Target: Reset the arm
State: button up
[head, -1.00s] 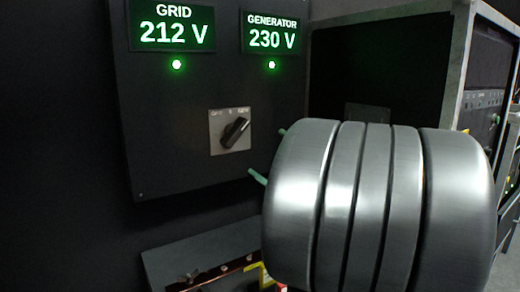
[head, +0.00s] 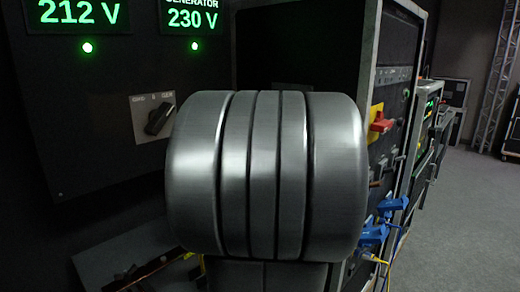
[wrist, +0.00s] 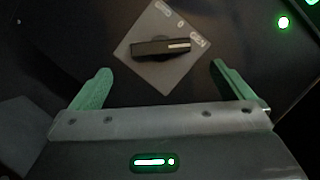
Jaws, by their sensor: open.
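My gripper (wrist: 160,88) shows in the wrist view with its two green fingers spread wide apart and nothing between them. Beyond the fingertips is a black rotary switch (wrist: 162,47) on a grey square plate, apart from the fingers. In the head view the same switch (head: 159,119) sits on the dark panel (head: 80,150), its knob tilted. My large silver arm joint fills the middle of the head view and hides my gripper there.
The panel carries a green 212 V display (head: 75,12) and a 230 V display (head: 193,17), each with a lit green lamp below. At right stand racks with a red-and-yellow switch (head: 380,120) and blue connectors (head: 378,228). Open grey floor (head: 465,225) lies far right.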

aim_at(165, 121)
jog(key=x, duration=0.9)
jog(key=shift+a+r+p, duration=0.1)
jog(key=shift+p, duration=0.2)
